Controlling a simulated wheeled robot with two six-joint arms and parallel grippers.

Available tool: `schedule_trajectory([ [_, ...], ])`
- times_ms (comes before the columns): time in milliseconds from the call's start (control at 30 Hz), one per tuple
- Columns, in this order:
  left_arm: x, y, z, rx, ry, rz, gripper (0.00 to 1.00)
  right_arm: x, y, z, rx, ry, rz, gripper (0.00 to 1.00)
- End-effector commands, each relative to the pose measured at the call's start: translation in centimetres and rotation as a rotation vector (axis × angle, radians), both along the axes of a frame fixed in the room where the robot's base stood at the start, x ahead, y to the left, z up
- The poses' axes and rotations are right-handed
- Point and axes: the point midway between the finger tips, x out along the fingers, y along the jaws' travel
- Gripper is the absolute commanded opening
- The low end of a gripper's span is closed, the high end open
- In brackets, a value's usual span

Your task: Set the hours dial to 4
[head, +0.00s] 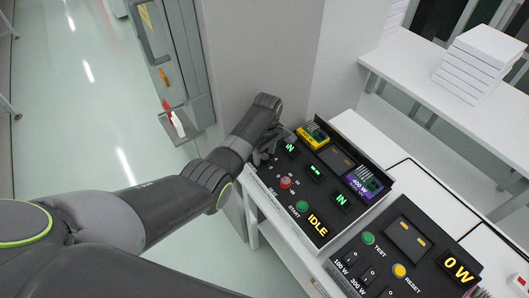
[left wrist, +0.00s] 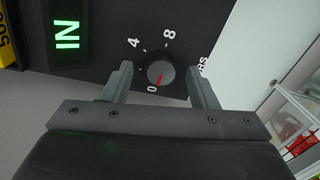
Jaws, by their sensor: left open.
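The hours dial (left wrist: 161,73) is a round dark knob with a red pointer, on the black panel in the left wrist view. The marks 0, 4 and 8 show around it, and the red pointer is at the 0. My left gripper (left wrist: 160,69) is open, with one finger on each side of the dial and gaps showing between. In the head view my left gripper (head: 268,152) is at the far left corner of the control panel (head: 317,176) and hides the dial. My right gripper is not in view.
The panel also bears a red button (head: 285,183), a green button (head: 302,206) and a display reading IDLE (head: 318,225). A second panel (head: 407,262) with a 0 W display is at the lower right. A white table (head: 430,90) with stacked white boxes (head: 480,62) stands behind.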

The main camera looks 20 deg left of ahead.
Motion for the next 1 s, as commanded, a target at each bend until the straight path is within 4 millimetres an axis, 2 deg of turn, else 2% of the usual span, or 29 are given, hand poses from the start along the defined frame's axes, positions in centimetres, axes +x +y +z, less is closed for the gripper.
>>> schedule_trajectory([
  [267,0.00,-0.01,-0.14,0.000,-0.001,0.000,0.53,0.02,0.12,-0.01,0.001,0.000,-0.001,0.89],
  [600,-0.01,-0.01,-0.12,0.000,0.000,0.000,0.10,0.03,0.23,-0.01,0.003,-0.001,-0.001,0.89],
  [1000,-0.01,-0.03,0.03,0.001,0.002,-0.073,0.09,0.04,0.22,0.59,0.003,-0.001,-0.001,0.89],
])
